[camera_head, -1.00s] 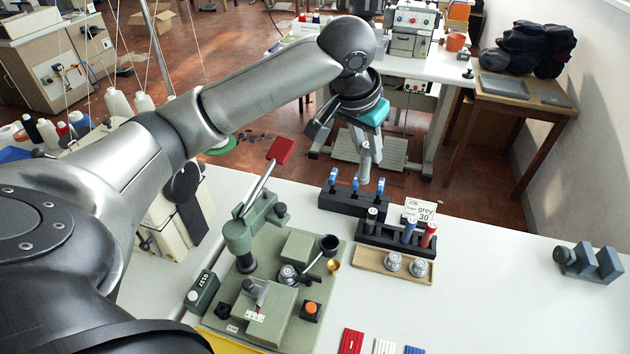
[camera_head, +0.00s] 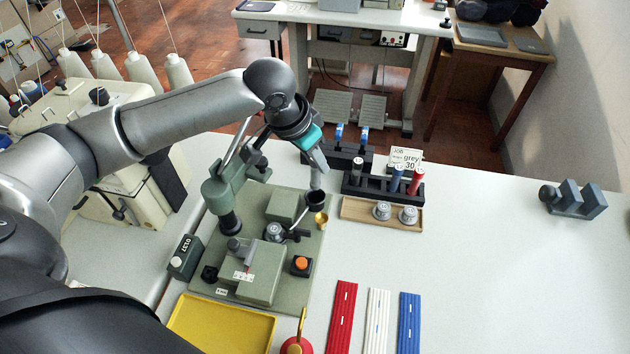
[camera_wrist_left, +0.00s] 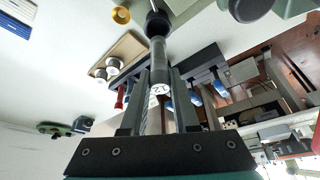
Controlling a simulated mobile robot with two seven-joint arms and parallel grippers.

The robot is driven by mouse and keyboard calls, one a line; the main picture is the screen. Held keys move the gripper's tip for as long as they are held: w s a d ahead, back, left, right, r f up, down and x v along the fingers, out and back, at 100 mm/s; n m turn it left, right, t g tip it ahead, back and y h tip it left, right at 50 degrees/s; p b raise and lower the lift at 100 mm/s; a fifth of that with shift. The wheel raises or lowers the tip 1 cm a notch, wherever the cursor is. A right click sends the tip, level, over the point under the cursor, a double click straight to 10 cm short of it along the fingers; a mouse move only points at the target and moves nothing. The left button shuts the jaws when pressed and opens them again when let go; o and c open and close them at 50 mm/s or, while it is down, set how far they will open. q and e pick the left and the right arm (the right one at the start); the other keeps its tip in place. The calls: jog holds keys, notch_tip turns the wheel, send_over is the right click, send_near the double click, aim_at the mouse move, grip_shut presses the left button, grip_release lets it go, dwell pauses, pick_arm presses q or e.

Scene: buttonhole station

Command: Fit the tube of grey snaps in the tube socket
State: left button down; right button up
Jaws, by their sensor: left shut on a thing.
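My left gripper (camera_head: 314,152) is shut on the tube of grey snaps (camera_head: 317,180), a slim grey tube held nearly upright. The wrist view shows the tube (camera_wrist_left: 158,60) between the fingers (camera_wrist_left: 160,100), its white marked end towards the camera. The tube socket (camera_head: 316,199) is a black cup on the green press, and it also shows in the wrist view (camera_wrist_left: 157,23). The tube's far end is at the cup's mouth; I cannot tell whether it is inside or just above. My right gripper is not in view.
The green press base (camera_head: 300,290) has a brass cup (camera_head: 321,219) close to the socket. A black rack (camera_head: 380,190) with grey, blue and red tubes and a wooden tray (camera_head: 352,211) stand to the right. A yellow tray (camera_head: 222,325) lies in front.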

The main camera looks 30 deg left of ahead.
aim_at(315, 181)
pick_arm(q)
notch_tip(315, 181, down, 5)
jog(key=shift+f+b, duration=0.1)
jog(key=shift+b, duration=0.65)
jog(key=shift+f, duration=0.25)
jog(key=shift+f, duration=0.3)
jog(key=c, duration=0.7)
grip_release()
jog(key=shift+o, duration=0.2)
